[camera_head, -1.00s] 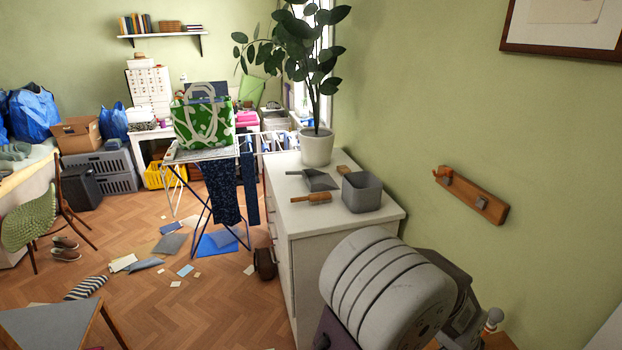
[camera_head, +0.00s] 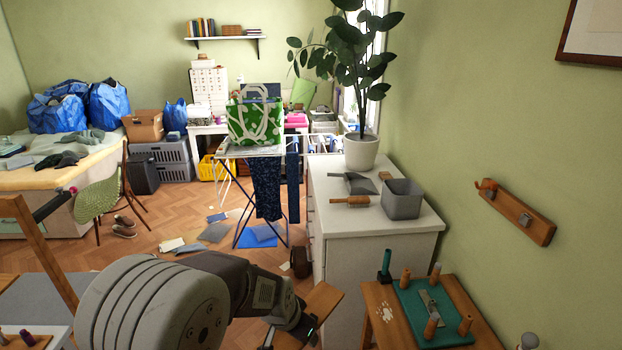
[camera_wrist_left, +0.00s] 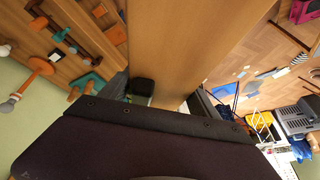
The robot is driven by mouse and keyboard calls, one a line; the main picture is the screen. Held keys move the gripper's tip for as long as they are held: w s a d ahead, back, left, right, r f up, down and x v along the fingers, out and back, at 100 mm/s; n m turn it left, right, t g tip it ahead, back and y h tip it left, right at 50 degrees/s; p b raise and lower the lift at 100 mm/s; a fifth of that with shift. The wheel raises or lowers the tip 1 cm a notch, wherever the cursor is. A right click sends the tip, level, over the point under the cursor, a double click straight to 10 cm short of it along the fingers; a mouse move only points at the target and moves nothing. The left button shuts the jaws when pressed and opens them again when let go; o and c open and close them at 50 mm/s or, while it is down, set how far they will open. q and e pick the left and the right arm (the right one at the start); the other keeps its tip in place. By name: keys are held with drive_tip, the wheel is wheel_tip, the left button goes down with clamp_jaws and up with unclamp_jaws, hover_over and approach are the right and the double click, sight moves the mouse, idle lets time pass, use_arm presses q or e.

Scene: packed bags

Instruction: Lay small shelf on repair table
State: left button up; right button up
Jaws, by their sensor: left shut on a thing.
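My left gripper (camera_head: 292,325) is shut on a flat wooden board (camera_head: 318,308), which looks like the small shelf, and holds it tilted in front of the white cabinet. In the left wrist view the board (camera_wrist_left: 190,40) stretches away from the dark gripper body. A small wooden table (camera_head: 373,296), apparently the repair table, stands to the right of the gripper. It carries a green mat (camera_head: 408,300) with several wooden-handled tools. The board and this table look apart in the head view. My left arm hides part of the gripper. My right gripper is out of view.
The white cabinet (camera_head: 375,255) stands behind the table and bears a plant pot (camera_head: 361,152), a grey bin (camera_head: 402,199) and a dustpan (camera_head: 355,184). A wooden hook rail (camera_head: 520,212) is on the right wall. Papers litter the floor beyond.

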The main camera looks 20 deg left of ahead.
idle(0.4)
use_arm(q)
drive_tip(key=shift+w+f+n+y, duration=0.25)
drive_tip(key=shift+f+n+y, duration=0.1)
drive_tip(key=shift+f+n, duration=0.45)
drive_tip(key=shift+w+f+n+y, duration=0.2)
drive_tip(key=shift+f+n+y, duration=0.25)
drive_tip(key=shift+n, duration=0.45)
